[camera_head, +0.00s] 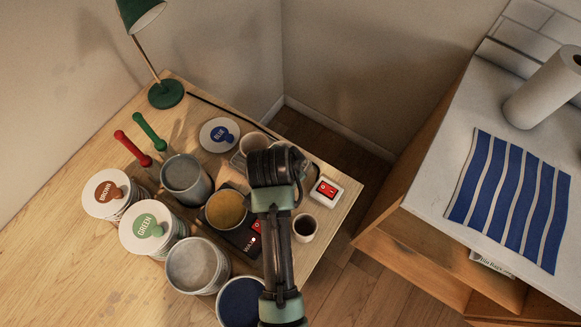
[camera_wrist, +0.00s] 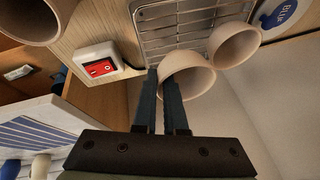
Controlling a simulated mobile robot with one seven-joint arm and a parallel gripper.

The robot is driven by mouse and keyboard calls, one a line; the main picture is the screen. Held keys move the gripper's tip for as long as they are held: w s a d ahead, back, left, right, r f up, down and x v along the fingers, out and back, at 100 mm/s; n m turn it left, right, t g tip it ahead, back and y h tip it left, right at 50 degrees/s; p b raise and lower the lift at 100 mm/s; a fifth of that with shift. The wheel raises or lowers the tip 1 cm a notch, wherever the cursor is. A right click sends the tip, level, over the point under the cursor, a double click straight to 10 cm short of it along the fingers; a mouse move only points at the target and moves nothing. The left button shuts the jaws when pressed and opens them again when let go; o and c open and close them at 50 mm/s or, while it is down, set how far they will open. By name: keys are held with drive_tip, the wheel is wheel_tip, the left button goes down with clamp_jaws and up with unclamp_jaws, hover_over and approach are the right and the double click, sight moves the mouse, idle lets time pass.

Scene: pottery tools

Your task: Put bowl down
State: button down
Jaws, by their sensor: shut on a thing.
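My gripper (camera_wrist: 161,78) is shut on the rim of a pale bowl (camera_wrist: 192,77) in the wrist view. The bowl hangs tilted beyond the fingertips, beside the wire rack (camera_wrist: 160,20). I cannot tell whether it touches the rack. A second pale bowl (camera_wrist: 236,45) is at the rack's edge, close beside the held one. In the head view my gripper (camera_head: 277,168) is over the right part of the wooden table and hides most of the rack and the held bowl. One pale bowl (camera_head: 253,142) shows just behind it.
A red switch box (camera_head: 327,191) and a small cup (camera_head: 304,228) are at the table's right edge. A blue-labelled lid (camera_head: 220,134), a grey pot (camera_head: 185,178), a yellow-filled pot (camera_head: 226,209) and several buckets stand left. A green lamp (camera_head: 166,93) stands behind.

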drive_tip(key=shift+f, duration=1.7)
drive_tip(key=shift+f, duration=0.15)
drive_tip(key=c, duration=1)
unclamp_jaws()
